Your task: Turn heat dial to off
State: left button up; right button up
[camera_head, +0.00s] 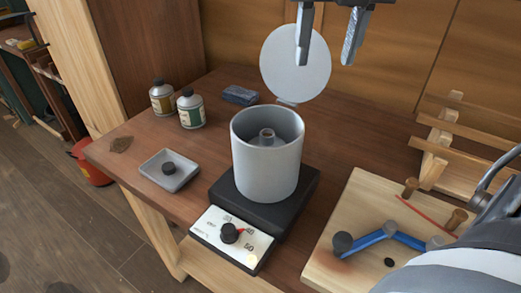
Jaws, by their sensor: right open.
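The heat dial (229,233) is a black knob on a white, numbered panel (212,228) at the front of a black heater base (290,208). A red pointer shows on the dial's right side, towards the numbers. A grey-white pot (266,168) stands on the base, with its round lid (296,62) raised upright behind it. My right gripper (327,55) is at the top of the view, above the pot and in front of the lid. Its two fingers are apart with nothing between them, well away from the dial. My left gripper is not in view.
A small tray (150,181) with a dark round piece, two bottles (190,112) and a folded dark cloth (240,95) lie left of and behind the pot. A wooden board (350,215) with a blue jointed tool (385,236) is at right. A wooden rack (470,135) stands behind it.

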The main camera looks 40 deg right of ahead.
aim_at(229, 234)
jog(key=z, duration=0.75)
